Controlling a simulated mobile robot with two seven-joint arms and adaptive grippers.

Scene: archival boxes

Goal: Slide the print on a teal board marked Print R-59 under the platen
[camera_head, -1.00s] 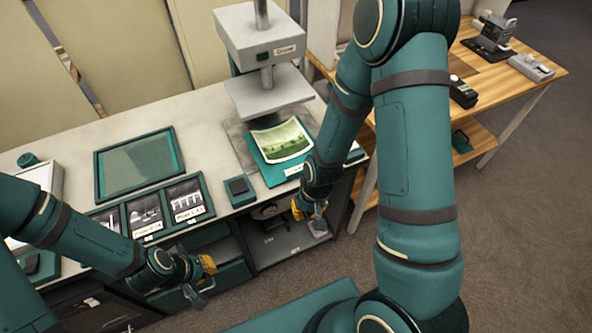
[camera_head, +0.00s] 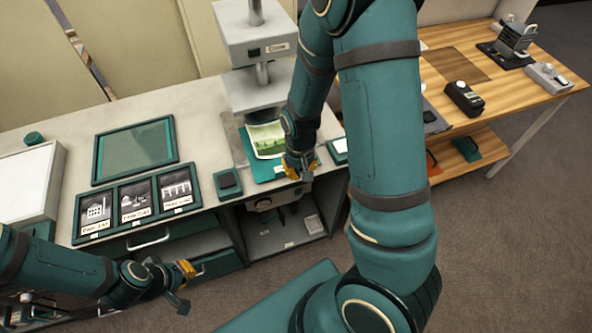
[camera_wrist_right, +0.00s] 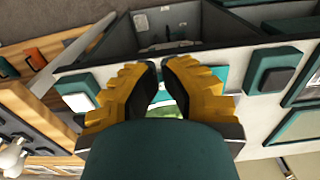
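The print (camera_head: 266,139), a green landscape with a pale border, lies on a teal board (camera_head: 257,168) on the counter, in front of and partly below the platen (camera_head: 256,92) of the grey press. The board's label cannot be read. My right gripper (camera_head: 300,172) is at the board's front right corner and hides part of it. In the right wrist view its yellow-padded fingers (camera_wrist_right: 163,68) are a little apart, with the board and print (camera_wrist_right: 166,110) partly showing between and behind them. My left gripper (camera_head: 185,285) is open and empty, low in front of the counter.
A small teal block (camera_head: 228,182) sits left of the board and a white-topped one (camera_head: 340,146) sits right of it. Three framed pictures (camera_head: 136,203) and a teal frame (camera_head: 135,152) lie further left. An open shelf (camera_head: 285,235) is below. A wooden table (camera_head: 450,65) stands at right.

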